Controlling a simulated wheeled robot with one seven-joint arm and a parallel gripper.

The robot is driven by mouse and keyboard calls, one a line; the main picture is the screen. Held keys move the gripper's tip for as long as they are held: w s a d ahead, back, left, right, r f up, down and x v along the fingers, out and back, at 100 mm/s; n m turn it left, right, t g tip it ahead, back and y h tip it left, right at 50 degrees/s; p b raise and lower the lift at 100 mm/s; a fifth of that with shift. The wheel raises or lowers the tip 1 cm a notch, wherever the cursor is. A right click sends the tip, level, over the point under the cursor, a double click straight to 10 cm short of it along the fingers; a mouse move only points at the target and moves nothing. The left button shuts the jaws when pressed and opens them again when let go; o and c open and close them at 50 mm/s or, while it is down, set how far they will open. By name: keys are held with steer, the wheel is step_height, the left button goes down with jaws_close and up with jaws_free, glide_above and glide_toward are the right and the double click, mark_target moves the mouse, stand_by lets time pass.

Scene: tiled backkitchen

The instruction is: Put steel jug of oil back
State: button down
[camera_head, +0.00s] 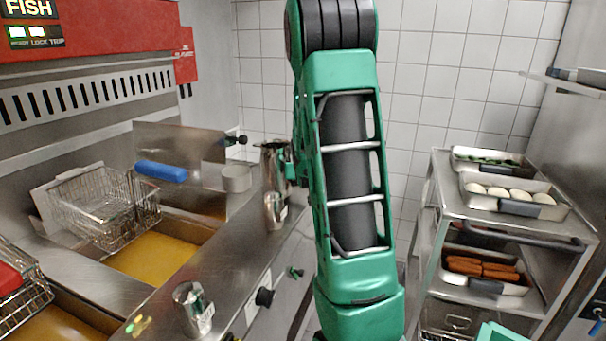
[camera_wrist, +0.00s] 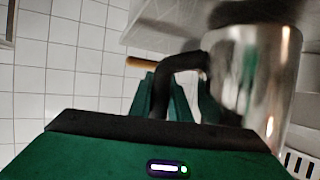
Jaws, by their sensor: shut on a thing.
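A steel jug (camera_head: 271,160) is at the far end of the fryer counter, to the left of my arm in the head view. In the wrist view the steel jug (camera_wrist: 255,85) fills the right side, with a dark curved handle (camera_wrist: 165,85). My gripper (camera_wrist: 176,88) is shut on that handle, its green fingers on either side. In the head view my arm hides most of the gripper. The jug looks close to upright. Its contents are hidden, and I cannot tell whether its base touches anything.
A second steel vessel (camera_head: 275,211) with a pale label is just below the jug in the picture. Another labelled steel jug (camera_head: 190,309) stands on the near counter. Left are fryer vats with yellow oil (camera_head: 152,259) and a wire basket (camera_head: 105,208). A steel cart (camera_head: 440,180) holds food trays at right.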

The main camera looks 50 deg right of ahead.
steer(key=shift+f, duration=0.45)
steer(key=c, duration=1.7)
jaws_free()
steer(key=shift+f, duration=0.1)
steer(key=shift+o, duration=0.2)
steer(key=v, duration=1.2)
steer(key=s+a+f+n+g+y, duration=0.1)
steer(key=s+a+g+y, duration=0.3)
steer(key=s+a, duration=0.7)
steer(key=s+a+f+n+g+y, duration=0.1)
steer(key=s+a+f+g+y, duration=0.2)
steer(key=s+a, duration=0.9)
steer(key=s+g+y, duration=0.2)
steer(key=shift+n+g+y, duration=0.3)
steer(key=shift+g, duration=0.1)
